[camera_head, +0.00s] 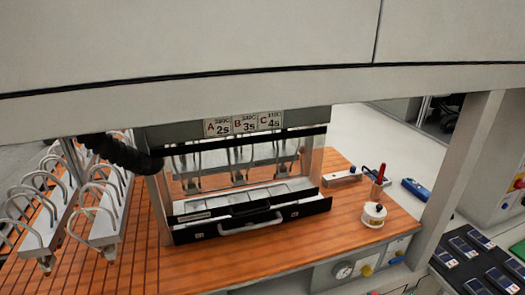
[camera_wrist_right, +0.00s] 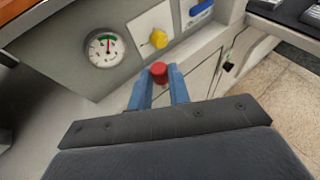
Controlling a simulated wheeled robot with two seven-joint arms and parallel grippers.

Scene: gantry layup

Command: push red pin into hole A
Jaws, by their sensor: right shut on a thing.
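In the right wrist view, my right gripper (camera_wrist_right: 160,82) is shut on the red pin (camera_wrist_right: 159,72). The pin's round red top shows between the two blue fingers, and its lower part is hidden. The gripper is in front of a grey panel and apart from it as far as I can tell. My left gripper is in neither view, and the right one does not show in the head view. A sign with a red A (camera_head: 211,128) is on the machine's top bar, beside B and C. I cannot make out hole A itself.
The panel carries a round gauge (camera_wrist_right: 105,46), a yellow knob (camera_wrist_right: 158,39) and a blue handle (camera_wrist_right: 201,9). On the wooden table stand a black drawer with a handle (camera_head: 250,224), a white pot (camera_head: 373,215) and a red-handled tool (camera_head: 381,173). Racks of hooks (camera_head: 105,225) are at left.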

